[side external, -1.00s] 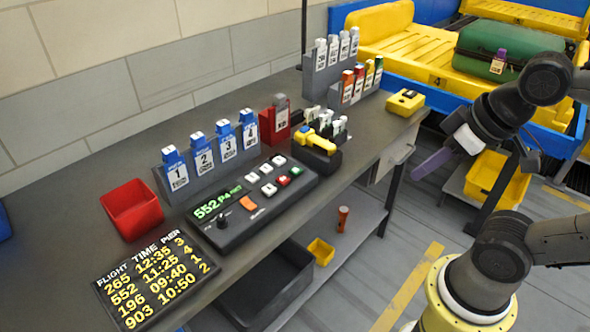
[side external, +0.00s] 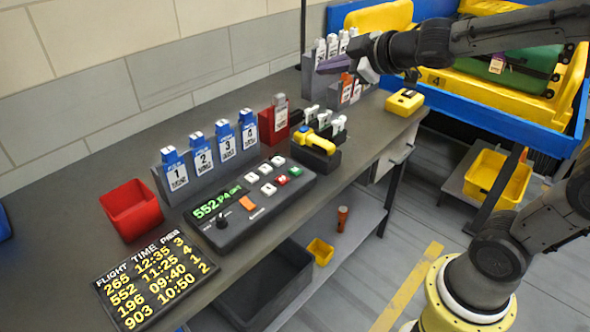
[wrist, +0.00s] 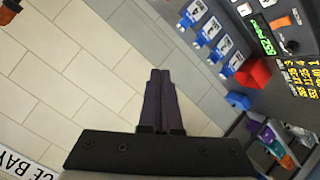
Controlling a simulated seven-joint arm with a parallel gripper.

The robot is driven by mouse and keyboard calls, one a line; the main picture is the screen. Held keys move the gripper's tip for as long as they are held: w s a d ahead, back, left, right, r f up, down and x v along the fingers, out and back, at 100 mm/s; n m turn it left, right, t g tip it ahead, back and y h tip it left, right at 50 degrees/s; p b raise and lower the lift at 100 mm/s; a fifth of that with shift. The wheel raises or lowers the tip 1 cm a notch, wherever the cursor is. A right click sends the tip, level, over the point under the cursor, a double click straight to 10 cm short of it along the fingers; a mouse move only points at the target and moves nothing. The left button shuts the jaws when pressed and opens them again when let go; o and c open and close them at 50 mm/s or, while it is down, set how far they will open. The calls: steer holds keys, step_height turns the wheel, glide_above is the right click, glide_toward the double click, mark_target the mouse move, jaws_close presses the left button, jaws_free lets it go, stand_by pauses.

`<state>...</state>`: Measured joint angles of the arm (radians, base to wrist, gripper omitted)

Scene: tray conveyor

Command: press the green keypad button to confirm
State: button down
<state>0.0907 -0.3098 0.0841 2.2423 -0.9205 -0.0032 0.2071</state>
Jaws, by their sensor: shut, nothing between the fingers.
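The green button (side external: 297,171) sits at the right end of the dark keypad console (side external: 252,219), beside a red button (side external: 282,181) and several white ones. The console also has a lit display reading 552 P4, an orange switch and a black knob. In the wrist view the shut fingers (wrist: 160,74) point toward the wall, and part of the console (wrist: 281,22) shows at top right, without the green button.
Tag racks (side external: 218,158) line the bench's back, with more at the far end under my gripper. A red bin (side external: 131,208), a flight board (side external: 155,280), a yellow-handled scanner (side external: 318,143) and a yellow box (side external: 405,102) are also on the bench. The conveyor stands behind.

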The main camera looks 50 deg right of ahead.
steer(key=w+a+f+n+g+y, duration=0.1)
steer(key=w+f+n+y, duration=0.25)
steer(key=w+f, duration=0.35)
steer(key=g, duration=0.3)
glide_above(299, 170)
step_height(299, 170, down, 12)
steer(key=shift+n, duration=0.35)
steer(key=shift+h, duration=0.25)
steer(key=shift+f, duration=4.35)
steer(key=shift+f, duration=0.15)
steer(key=shift+f, duration=0.25)
